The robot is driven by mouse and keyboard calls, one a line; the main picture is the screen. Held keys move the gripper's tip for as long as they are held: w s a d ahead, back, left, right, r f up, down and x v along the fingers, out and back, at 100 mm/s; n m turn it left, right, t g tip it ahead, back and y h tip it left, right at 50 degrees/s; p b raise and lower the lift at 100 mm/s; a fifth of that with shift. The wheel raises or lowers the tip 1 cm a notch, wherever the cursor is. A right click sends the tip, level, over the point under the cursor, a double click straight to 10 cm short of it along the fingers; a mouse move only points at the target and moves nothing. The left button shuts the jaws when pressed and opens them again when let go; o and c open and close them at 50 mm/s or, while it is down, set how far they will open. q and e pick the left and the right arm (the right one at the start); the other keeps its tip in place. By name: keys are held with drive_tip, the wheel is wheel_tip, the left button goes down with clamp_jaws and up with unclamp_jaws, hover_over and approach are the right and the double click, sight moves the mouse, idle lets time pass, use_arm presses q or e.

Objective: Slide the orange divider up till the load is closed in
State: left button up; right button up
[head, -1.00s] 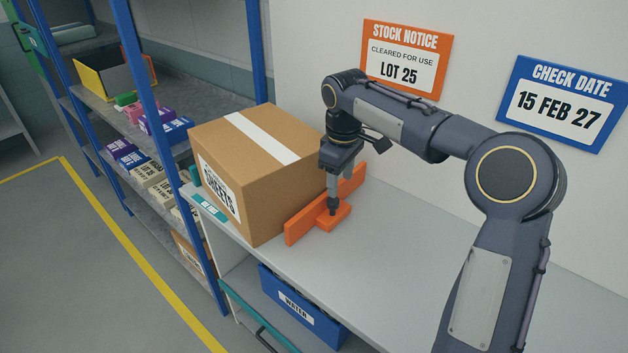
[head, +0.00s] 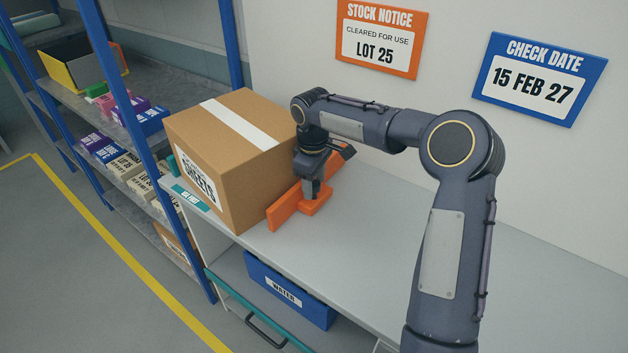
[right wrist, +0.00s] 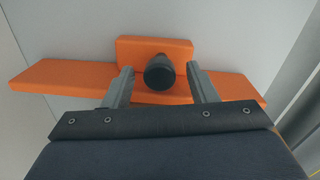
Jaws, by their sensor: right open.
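The orange divider (head: 284,210) stands on the light grey bench top, along the right side of a brown carton (head: 212,165), the load. Whether it touches the carton I cannot tell. The divider also shows in the right wrist view (right wrist: 60,77), with a dark round knob (right wrist: 159,72) on its foot. My right gripper (head: 311,194) is down over the foot; in the right wrist view its open fingers (right wrist: 160,76) stand either side of the knob, with gaps showing. The fingertips are partly hidden in the head view. My left gripper is out of view.
A blue shelf rack (head: 139,110) with small boxes stands left of the bench (head: 400,240). A blue bin (head: 290,291) marked WATER is below the bench top. Two signs hang on the wall behind. The bench top is clear right of the divider.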

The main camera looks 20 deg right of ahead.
clamp_jaws()
drive_tip(key=s+d, duration=0.1)
drive_tip(key=s, duration=0.1)
drive_tip(key=s+d+b, duration=0.1)
drive_tip(key=s, duration=0.1)
drive_tip(key=s+d, duration=0.1)
drive_tip(key=s, duration=0.1)
drive_tip(key=shift+d+b, duration=0.3)
drive_tip(key=shift+b, duration=0.05)
unclamp_jaws()
drive_tip(key=shift+r, duration=0.1)
wheel_tip(320, 180, up, 8)
drive_tip(key=shift+a, duration=0.15)
drive_tip(key=shift+s+f, duration=0.1)
drive_tip(key=shift+f, duration=0.1)
idle(0.3)
